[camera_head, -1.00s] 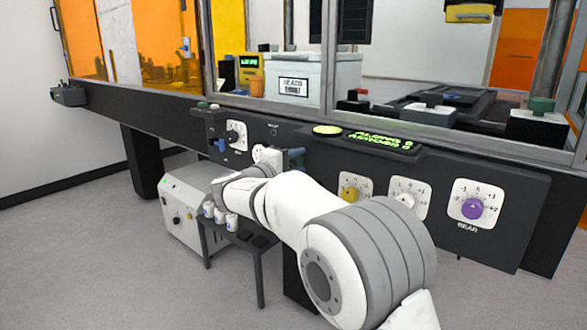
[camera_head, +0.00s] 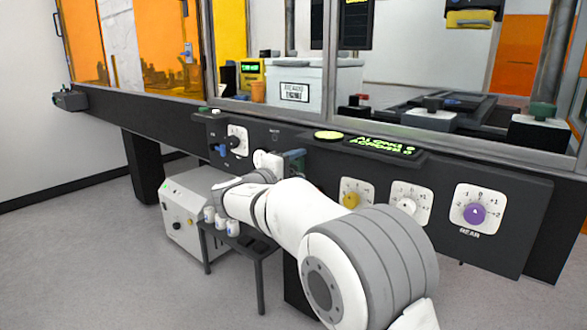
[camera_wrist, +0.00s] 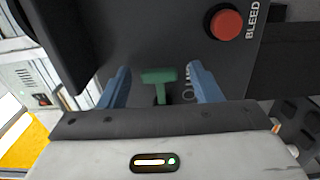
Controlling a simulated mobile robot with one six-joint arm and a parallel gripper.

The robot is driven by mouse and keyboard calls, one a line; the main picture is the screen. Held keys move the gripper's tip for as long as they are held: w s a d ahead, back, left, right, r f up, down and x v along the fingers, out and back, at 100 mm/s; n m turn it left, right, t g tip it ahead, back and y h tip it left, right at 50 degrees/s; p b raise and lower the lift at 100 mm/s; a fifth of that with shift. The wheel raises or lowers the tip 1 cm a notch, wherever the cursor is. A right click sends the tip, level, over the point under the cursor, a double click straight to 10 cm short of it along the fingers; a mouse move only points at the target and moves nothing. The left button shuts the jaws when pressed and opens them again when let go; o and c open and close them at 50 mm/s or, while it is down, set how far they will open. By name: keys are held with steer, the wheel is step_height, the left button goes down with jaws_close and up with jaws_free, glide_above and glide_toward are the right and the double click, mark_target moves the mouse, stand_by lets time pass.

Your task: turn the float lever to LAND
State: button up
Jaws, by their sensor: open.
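A green T-shaped lever (camera_wrist: 158,82) stands out from the dark panel (camera_wrist: 140,35) in the wrist view. I take it as the float lever, but the lettering beside it is mostly hidden by a finger and I cannot read its setting. My gripper (camera_wrist: 158,90) is open, with one blue finger on each side of the lever and a gap to it on both sides. In the head view my gripper (camera_head: 293,160) is at the front panel below the windows, and the lever cannot be told apart there.
A red button (camera_wrist: 227,24) marked BLEED is close by. Along the panel are a blue-handled control (camera_head: 221,150), a black knob (camera_head: 235,143), and yellow (camera_head: 351,200), white (camera_head: 406,206) and purple (camera_head: 475,212) dials. A small table (camera_head: 262,252) with white cups stands below.

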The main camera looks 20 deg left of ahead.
steer(key=p+v, duration=0.2)
steer(key=v, duration=0.6)
stand_by(0.4)
